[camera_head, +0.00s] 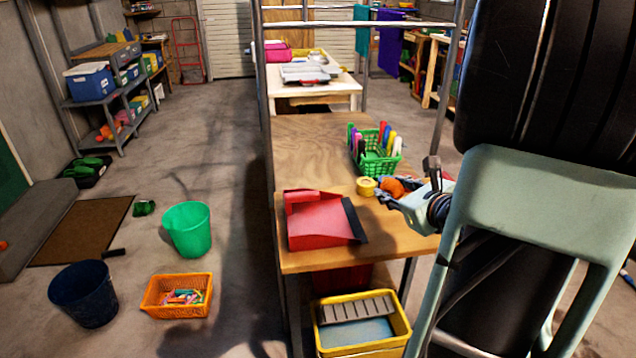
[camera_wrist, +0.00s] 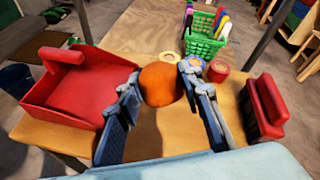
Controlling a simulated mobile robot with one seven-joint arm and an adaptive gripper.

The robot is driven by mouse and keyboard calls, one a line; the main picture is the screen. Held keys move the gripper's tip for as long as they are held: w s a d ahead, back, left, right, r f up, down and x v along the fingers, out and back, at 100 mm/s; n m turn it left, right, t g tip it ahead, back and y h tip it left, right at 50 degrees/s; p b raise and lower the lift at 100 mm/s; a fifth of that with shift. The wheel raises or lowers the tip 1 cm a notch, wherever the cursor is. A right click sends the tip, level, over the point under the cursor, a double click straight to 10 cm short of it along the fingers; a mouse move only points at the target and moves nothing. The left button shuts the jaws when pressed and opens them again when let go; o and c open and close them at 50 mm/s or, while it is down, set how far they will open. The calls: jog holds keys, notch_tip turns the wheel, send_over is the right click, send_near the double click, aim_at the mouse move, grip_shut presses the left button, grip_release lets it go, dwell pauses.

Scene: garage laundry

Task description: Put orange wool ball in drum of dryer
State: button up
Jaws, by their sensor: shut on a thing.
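The orange wool ball (camera_wrist: 159,84) is between the two fingers of my gripper (camera_wrist: 158,88) in the wrist view, touched on both sides. In the head view the ball (camera_head: 394,188) shows partly behind my gripper (camera_head: 402,192), above the right part of the wooden table (camera_head: 320,150). I cannot tell whether the ball is clear of the tabletop. No dryer or drum can be made out in either view.
A red dustpan (camera_head: 318,220), a yellow tape roll (camera_head: 366,186) and a green basket of markers (camera_head: 376,160) are on the table. A red brush (camera_wrist: 266,106) lies right of my gripper. A metal rack post (camera_head: 268,120) rises at the table's left edge. Bins stand on the floor.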

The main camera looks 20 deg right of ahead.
jog(key=b, duration=0.2)
send_over(374, 217)
notch_tip(374, 217, down, 7)
jog(key=shift+f, duration=1.65)
jog(key=shift+f+b, duration=0.15)
jog(key=shift+b, duration=0.25)
jog(key=o, duration=1.1)
